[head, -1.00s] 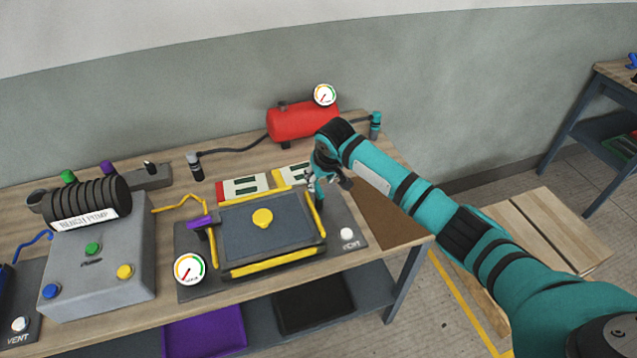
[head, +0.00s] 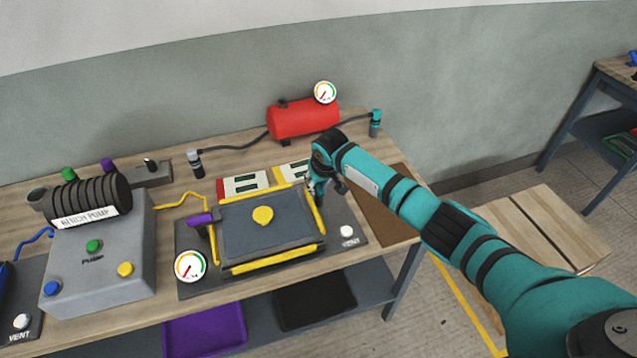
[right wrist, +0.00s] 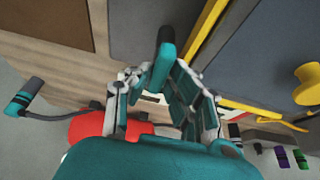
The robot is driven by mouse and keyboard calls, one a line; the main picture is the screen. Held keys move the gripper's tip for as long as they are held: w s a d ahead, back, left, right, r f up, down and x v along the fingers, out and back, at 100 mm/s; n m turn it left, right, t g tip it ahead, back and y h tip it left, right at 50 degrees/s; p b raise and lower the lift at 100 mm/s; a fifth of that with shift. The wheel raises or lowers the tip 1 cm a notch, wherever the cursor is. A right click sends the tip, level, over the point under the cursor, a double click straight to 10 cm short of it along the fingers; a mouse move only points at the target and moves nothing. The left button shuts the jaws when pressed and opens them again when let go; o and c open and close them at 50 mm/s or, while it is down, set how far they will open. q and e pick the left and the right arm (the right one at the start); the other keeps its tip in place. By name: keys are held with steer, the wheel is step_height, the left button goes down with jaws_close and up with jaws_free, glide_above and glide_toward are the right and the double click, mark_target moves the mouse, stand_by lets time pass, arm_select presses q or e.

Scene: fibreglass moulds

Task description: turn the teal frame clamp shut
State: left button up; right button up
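The teal frame clamp's lever shows in the right wrist view (right wrist: 164,62), a teal bar with a black end. In the head view it is mostly hidden under my right gripper (head: 316,187) at the right edge of the mould frame. In the right wrist view the two fingers of my right gripper (right wrist: 158,85) stand on either side of the lever. Whether they press on it is not clear. The dark panel (head: 285,225) with a yellow knob (head: 262,215) lies between yellow strips. My left gripper is out of view.
A purple clamp (head: 201,219) is at the frame's left edge. A gauge (head: 190,266) and a white vent button (head: 347,231) sit near the front. A red tank (head: 301,119) with a hose stands behind, and a grey bench pump (head: 97,272) is at the left.

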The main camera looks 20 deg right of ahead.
jaws_close()
steer(key=n+y+b, duration=0.1)
steer(key=n, duration=0.2)
steer(key=shift+f+n, duration=0.1)
steer(key=shift+n, duration=0.2)
steer(key=n+y+b, duration=0.1)
steer(key=n+b, duration=0.1)
steer(key=n, duration=0.1)
steer(key=shift+f+n+g+y, duration=0.1)
steer(key=shift+n+g+y, duration=0.2)
steer(key=shift+g, duration=0.1)
steer(key=n+g+b, duration=0.1)
steer(key=n+b, duration=0.3)
steer(key=n+g+y+b, duration=0.1)
steer(key=n+b, duration=0.2)
steer(key=b, duration=0.1)
steer(key=shift+n+y+b, duration=0.3)
steer(key=shift+n+b, duration=0.1)
steer(key=shift+r+n+g+b, duration=0.25)
steer(key=shift+n+g+b, duration=0.45)
steer(key=shift+n+b, duration=0.45)
steer(key=o, duration=0.8)
jaws_free()
steer(key=shift+c, duration=0.2)
steer(key=shift+s, duration=0.1)
